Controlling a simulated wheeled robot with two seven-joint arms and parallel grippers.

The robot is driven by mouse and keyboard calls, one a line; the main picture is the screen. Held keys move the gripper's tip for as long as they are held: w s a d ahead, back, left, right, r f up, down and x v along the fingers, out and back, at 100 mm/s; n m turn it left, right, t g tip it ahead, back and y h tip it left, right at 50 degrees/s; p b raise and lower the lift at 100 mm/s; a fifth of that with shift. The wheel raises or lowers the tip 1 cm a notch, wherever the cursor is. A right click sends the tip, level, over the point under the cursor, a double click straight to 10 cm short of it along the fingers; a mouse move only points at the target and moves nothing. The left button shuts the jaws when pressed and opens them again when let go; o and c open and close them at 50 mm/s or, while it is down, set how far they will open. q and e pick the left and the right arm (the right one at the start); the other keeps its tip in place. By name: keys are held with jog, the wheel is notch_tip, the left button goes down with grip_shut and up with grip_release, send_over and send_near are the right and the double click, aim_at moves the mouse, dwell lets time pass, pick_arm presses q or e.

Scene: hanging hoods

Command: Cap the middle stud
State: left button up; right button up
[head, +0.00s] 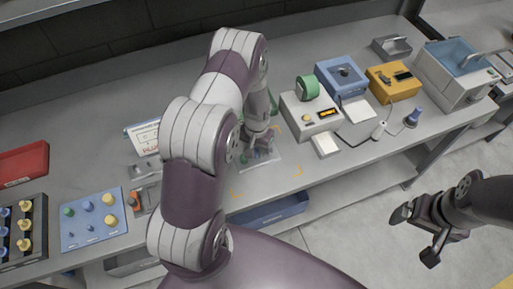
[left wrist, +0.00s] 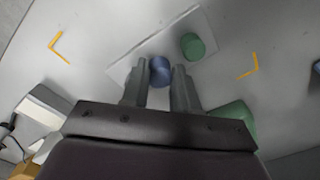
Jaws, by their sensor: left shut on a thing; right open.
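My left gripper (head: 258,148) reaches down over a pale plate (head: 272,164) on the bench, half hidden behind my own arm. In the left wrist view its fingers (left wrist: 160,88) are shut on a blue cap (left wrist: 160,70). The cap is over the middle part of the plate (left wrist: 204,22). A green cap (left wrist: 193,46) stands on the plate, further right. No bare stud can be made out; I cannot tell whether the blue cap touches a stud. My right gripper (head: 428,228) is open and empty, off the bench's front edge.
A blue mat (head: 74,240) with several knobs and a dark rack (head: 22,232) lie at the left. A white box (head: 311,112) with a green roll stands right of the plate. Yellow corner marks (left wrist: 62,47) surround the plate. A green object (left wrist: 236,118) is beside my left gripper.

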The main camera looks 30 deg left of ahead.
pick_arm(q)
jog(key=shift+f+b, duration=0.5)
jog(key=shift+f, duration=0.15)
dwell(0.3)
jog(key=o, duration=1.1)
notch_tip(320, 180, up, 13)
jog(key=shift+f+b, duration=0.1)
jog(key=shift+b, duration=1.15)
jog(key=shift+m+t, duration=0.5)
jog(key=shift+t, duration=0.2)
jog(key=s+d+r, duration=0.2)
jog(key=s, duration=0.2)
jog(key=s+d+r, duration=0.2)
jog(key=s+d, duration=0.1)
jog(key=s, duration=0.2)
jog(key=s+d+r, duration=0.3)
jog(key=s, duration=0.1)
jog(key=shift+s+d+r, duration=0.1)
jog(key=shift+s+d, duration=0.05)
jog(key=shift+s, duration=0.05)
